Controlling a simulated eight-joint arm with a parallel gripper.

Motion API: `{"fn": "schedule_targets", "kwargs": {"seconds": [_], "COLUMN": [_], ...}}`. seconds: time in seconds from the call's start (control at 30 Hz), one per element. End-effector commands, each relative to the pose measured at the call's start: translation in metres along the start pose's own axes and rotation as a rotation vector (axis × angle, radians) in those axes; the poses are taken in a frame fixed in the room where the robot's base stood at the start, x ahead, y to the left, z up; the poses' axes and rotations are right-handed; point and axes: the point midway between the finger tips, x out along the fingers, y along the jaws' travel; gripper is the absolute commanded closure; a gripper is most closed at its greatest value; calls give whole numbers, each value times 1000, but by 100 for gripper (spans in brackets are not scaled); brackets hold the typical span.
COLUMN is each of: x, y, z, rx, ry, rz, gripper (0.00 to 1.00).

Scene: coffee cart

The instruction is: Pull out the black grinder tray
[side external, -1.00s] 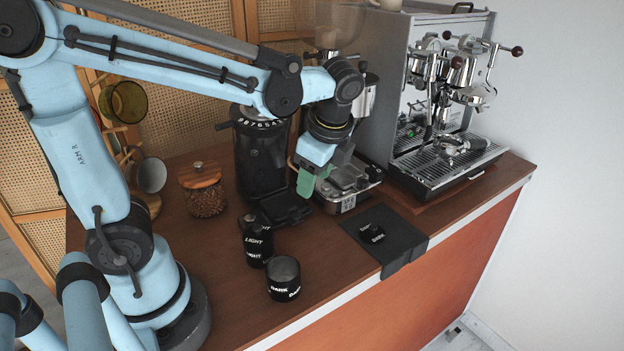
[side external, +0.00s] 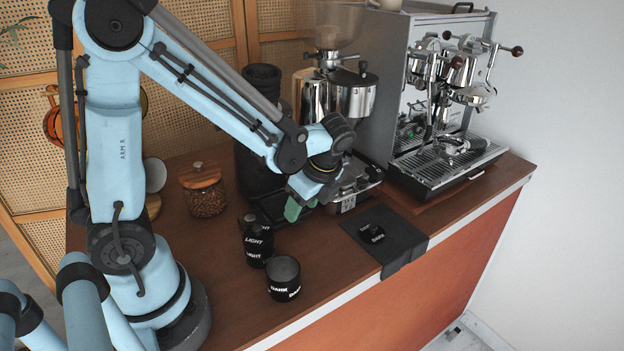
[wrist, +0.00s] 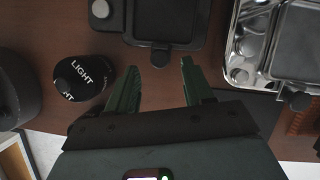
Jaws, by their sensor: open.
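The black grinder (side external: 262,130) stands at the back of the counter, partly behind my arm. Its black tray (side external: 268,207) sits low at its front, partly hidden by my gripper in the side view. In the side view one green finger of my gripper (side external: 293,209) shows beside the tray.
A black LIGHT container (side external: 256,243) stands close left of my fingers, also in the wrist view (wrist: 84,78). A DARK cup (side external: 284,280) is nearer the front. A chrome grinder (side external: 338,95) with a metal tray (wrist: 243,45) is to the right. A black mat (side external: 400,240) hangs over the edge.

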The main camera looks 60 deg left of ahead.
Motion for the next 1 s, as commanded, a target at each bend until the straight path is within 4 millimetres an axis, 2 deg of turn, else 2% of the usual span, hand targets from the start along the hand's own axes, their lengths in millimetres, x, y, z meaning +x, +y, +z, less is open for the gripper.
{"fn": "schedule_targets", "kwargs": {"seconds": [0.23,0.63,0.9,0.97,1.0], "x": [22,26,26,26,26], "y": [0,0,0,0,0], "z": [0,0,0,0,0], "rx": [-2,-1,-1,-1,-1], "ry": [0,0,0,0,0], "rz": [0,0,0,1,1], "gripper": [48,48,90,99,100]}}
